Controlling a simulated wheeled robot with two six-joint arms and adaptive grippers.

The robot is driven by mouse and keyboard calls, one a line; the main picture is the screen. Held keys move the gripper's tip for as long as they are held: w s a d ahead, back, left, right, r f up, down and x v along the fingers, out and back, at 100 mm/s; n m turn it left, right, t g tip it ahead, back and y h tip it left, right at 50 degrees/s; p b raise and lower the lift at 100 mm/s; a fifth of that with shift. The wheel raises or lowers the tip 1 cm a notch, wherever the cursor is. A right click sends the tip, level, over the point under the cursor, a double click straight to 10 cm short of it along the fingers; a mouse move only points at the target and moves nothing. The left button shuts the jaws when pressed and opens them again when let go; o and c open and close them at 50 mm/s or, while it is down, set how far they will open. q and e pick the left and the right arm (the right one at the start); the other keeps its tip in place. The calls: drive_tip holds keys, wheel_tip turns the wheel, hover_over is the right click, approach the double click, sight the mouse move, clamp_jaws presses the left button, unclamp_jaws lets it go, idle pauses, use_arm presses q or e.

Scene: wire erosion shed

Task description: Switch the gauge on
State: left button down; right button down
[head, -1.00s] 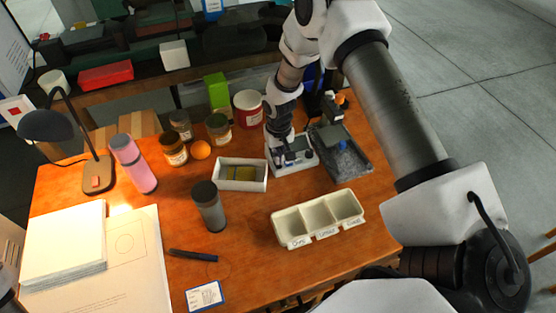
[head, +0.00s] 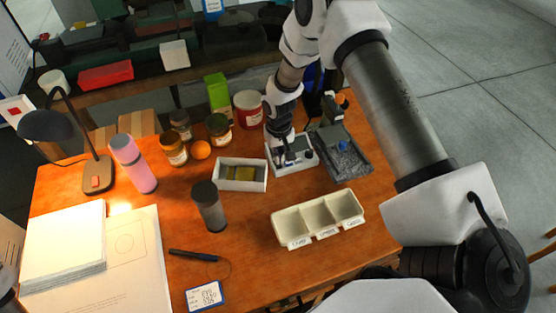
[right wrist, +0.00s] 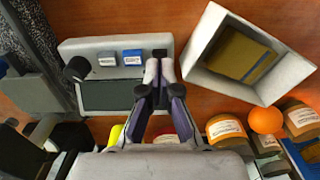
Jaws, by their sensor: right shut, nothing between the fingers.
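The gauge (head: 296,168) is a pale grey box at the back right of the table. In the right wrist view the gauge (right wrist: 68,50) shows a dark, blank screen (right wrist: 112,95), a black knob (right wrist: 76,69), a grey button (right wrist: 108,60) and a blue button (right wrist: 132,57), both labelled. A dark square (right wrist: 160,53) lies to their right, partly covered by my fingertips. My right gripper (right wrist: 159,70) is shut and empty, its tips over that dark square; I cannot tell whether they touch it. In the head view the right gripper (head: 286,156) points down at the gauge.
A white box (head: 240,186) with a yellowish block stands left of the gauge, a grey tray (head: 357,170) right of it. A three-part cream tray (head: 284,231) lies in front. Jars and an orange ball (head: 201,150) stand left.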

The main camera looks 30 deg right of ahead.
drive_tip(key=shift+f+b, duration=0.75)
drive_tip(key=shift+f, duration=0.45)
idle(0.4)
drive_tip(key=shift+r, duration=0.1)
wheel_tip(320, 180, up, 2)
drive_tip(key=shift+r+p, duration=0.1)
drive_tip(key=shift+p, duration=1)
wheel_tip(320, 180, up, 5)
drive_tip(key=p, duration=0.4)
drive_tip(key=shift+f, duration=0.2)
